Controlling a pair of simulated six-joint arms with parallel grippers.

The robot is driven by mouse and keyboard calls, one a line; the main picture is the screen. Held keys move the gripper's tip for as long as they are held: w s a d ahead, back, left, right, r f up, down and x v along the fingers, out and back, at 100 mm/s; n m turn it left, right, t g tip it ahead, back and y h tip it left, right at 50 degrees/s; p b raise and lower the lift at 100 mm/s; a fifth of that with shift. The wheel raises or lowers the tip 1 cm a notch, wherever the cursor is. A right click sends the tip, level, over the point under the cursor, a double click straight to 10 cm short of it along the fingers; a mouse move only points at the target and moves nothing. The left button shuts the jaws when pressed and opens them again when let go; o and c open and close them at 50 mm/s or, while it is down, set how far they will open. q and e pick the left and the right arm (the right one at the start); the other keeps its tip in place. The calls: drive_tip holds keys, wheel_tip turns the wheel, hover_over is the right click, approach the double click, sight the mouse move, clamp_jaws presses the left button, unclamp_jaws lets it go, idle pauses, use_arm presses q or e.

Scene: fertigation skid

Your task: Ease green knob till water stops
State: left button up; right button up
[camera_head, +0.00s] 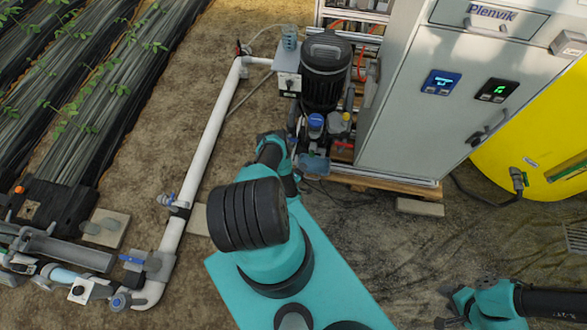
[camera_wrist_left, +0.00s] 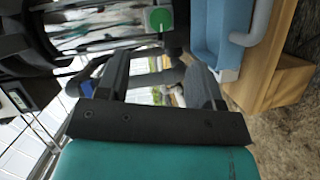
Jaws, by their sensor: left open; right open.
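I cannot pick out the green knob in the head view. No running water is clearly visible. My right gripper (camera_head: 443,307) is open and empty at the lower right, over bare ground.
A black-capped motor (camera_head: 326,70) and a blue-capped fitting (camera_head: 316,121) stand beyond my left gripper. The grey cabinet (camera_head: 420,110) and yellow tank (camera_head: 545,130) are to the right. A blue tray (camera_wrist_left: 210,38) and wooden pallet (camera_wrist_left: 262,50) lie close right of the fingers.

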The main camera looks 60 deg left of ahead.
use_arm(q)
drive_tip(key=v, duration=0.7)
idle(0.3)
drive_tip(key=w+d+r+m+g+h, duration=0.3)
drive_tip(key=w+d+r+m+h, duration=0.15)
drive_tip(key=w+r, duration=0.35)
drive_tip(key=w+d+r+m+g+h, duration=0.3)
drive_tip(key=w+d+r+m, duration=0.2)
drive_tip(key=w+r, duration=0.25)
drive_tip(key=s+d+r+m+g+h, duration=0.1)
drive_tip(key=s+d+r+m+g, duration=0.1)
drive_tip(key=d+r, duration=0.3)
drive_tip(key=s+d+r+m+g, duration=0.3)
drive_tip(key=s+d+r, duration=0.2)
drive_tip(key=r, duration=0.6)
drive_tip(key=s+d+r+m+g+h, duration=0.1)
drive_tip(key=s+d+r+m+g, duration=0.2)
drive_tip(key=d+r, duration=0.3)
wheel_tip(320, 180, up, 3)
drive_tip(key=shift+s+f+h, duration=0.1)
drive_tip(key=shift+s+h, duration=0.25)
drive_tip(key=shift+s, duration=0.15)
